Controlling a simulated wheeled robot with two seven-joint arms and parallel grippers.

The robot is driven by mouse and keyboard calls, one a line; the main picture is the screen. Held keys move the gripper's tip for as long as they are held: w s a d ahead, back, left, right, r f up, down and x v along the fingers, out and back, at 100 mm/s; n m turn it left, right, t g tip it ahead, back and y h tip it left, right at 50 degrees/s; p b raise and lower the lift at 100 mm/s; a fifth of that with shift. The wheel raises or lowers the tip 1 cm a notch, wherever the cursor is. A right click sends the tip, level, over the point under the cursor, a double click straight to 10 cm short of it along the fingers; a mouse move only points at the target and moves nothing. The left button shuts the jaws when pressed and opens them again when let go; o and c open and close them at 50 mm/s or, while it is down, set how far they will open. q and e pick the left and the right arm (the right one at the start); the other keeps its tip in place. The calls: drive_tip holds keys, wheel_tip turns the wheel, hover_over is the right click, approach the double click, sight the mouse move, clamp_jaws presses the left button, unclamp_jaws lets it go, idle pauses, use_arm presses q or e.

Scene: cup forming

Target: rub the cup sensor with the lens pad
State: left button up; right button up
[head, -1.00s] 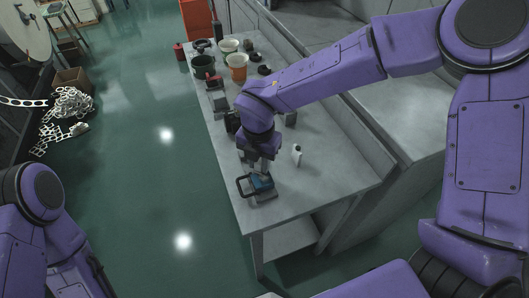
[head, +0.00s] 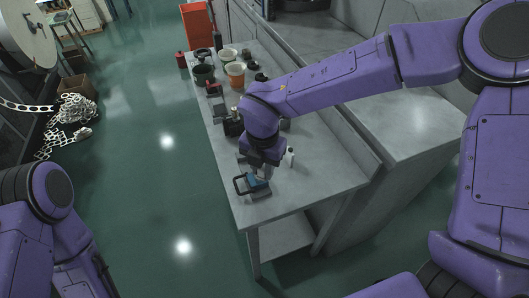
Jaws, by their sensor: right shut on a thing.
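My right gripper (head: 262,174) points down near the front end of the grey workbench (head: 305,190). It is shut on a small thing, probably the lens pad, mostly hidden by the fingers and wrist.
A small white bottle (head: 290,157) stands close to the right of my wrist. Dark tools lie along the left edge. The front right of the bench is clear.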

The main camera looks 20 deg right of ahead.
drive_tip(key=shift+s+r+p, duration=0.1)
drive_tip(key=shift+r+p, duration=0.95)
drive_tip(key=shift+r, duration=0.7)
